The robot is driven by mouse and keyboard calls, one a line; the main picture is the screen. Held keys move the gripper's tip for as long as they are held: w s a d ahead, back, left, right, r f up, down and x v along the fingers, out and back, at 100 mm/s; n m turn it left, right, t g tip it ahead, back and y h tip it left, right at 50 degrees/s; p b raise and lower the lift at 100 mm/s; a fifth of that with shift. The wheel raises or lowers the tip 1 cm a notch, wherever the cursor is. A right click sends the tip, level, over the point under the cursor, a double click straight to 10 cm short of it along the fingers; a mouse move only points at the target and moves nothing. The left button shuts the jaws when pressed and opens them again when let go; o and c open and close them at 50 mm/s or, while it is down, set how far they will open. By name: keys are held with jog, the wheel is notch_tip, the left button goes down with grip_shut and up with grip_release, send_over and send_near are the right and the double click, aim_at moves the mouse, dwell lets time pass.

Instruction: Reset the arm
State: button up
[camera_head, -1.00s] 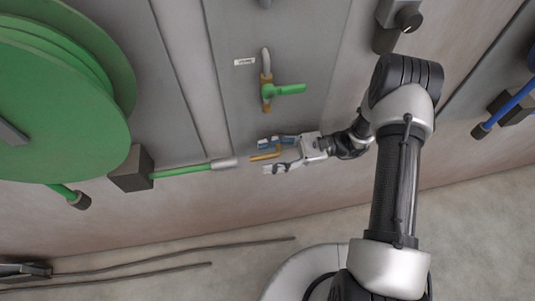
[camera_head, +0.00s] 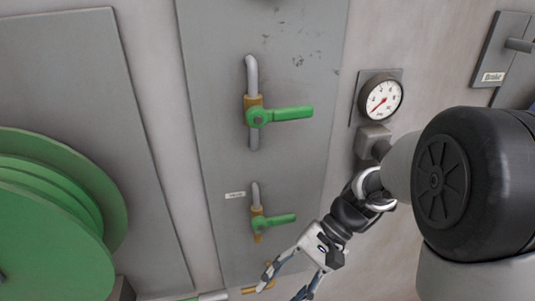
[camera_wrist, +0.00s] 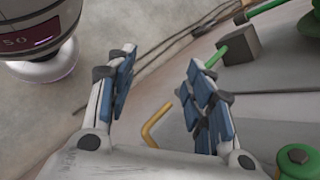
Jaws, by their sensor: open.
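My gripper (camera_head: 284,286) is at the bottom of the head view, beside the grey panel (camera_head: 215,110) and below the lower green-handled valve (camera_head: 272,221). In the wrist view my gripper (camera_wrist: 162,62) has its two blue-padded fingers spread apart, with nothing held between them. A bent yellow pipe end (camera_wrist: 155,122) shows between the fingers, apart from both pads. The pipe's lower part is hidden behind the gripper body. My arm reaches in from the right of the head view.
An upper green-handled valve (camera_head: 278,114) sits higher on the panel. A round gauge (camera_head: 383,99) is to its right. A large green reel (camera_head: 50,220) stands at the left. Hoses (camera_wrist: 190,38) lie on the floor beyond the fingers.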

jog(key=s+d+r+n+t+h, duration=0.5)
jog(key=s+d+r+t+h, duration=0.3)
jog(key=d, duration=0.3)
jog(key=shift+s+r+t, duration=0.3)
jog(key=shift+r+t, duration=0.35)
jog(key=shift+t, duration=0.25)
jog(key=shift+d, duration=0.1)
